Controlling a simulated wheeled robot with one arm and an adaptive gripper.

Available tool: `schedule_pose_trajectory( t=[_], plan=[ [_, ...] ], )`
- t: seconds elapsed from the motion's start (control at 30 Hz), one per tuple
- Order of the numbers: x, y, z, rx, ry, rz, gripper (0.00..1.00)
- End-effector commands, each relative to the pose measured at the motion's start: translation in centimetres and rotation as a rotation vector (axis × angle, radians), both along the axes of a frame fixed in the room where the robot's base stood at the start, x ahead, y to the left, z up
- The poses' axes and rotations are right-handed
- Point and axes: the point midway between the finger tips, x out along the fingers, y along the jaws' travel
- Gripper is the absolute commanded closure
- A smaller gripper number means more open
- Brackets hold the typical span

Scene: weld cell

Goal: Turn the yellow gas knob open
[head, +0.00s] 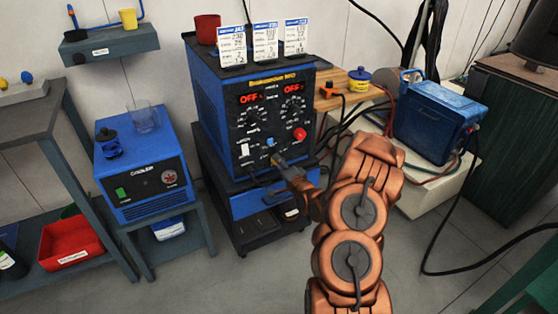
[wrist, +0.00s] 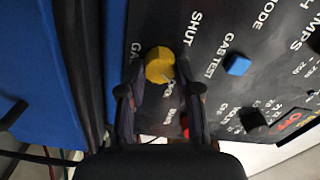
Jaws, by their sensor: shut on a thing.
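The yellow gas knob (wrist: 159,64) is on the dark front panel of the blue welding machine (head: 215,115). In the wrist view, my gripper (wrist: 160,92) has one finger on each side of the knob and is shut on it. The word SHUT is printed above and right of the knob; lettering below it is partly covered by a finger. I cannot tell clearly which way the knob points. In the head view, my gripper (head: 280,162) is at the lower part of the panel, and the knob is hidden there.
A blue button (wrist: 237,65) marked GAS TEST is right of the knob, and a red part (wrist: 185,125) shows near the right finger. A blue cooler (head: 145,175) stands left of the machine. A wooden shelf (head: 330,98) and a blue case (head: 435,120) are right.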

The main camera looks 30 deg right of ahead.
Motion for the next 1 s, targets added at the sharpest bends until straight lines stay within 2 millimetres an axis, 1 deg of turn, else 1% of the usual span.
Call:
schedule_pose_trajectory(
  t=[0.2,0.4,0.67,1.0],
  plan=[
    [0.03,-0.12,0.09,0.145,-0.015,-0.001,1.00],
    [0.03,-0.14,0.04,0.234,-0.023,-0.001,1.00],
    [0.03,-0.14,0.02,0.284,-0.027,-0.001,1.00],
    [0.03,-0.13,0.02,0.288,-0.027,-0.001,1.00]
  ],
)
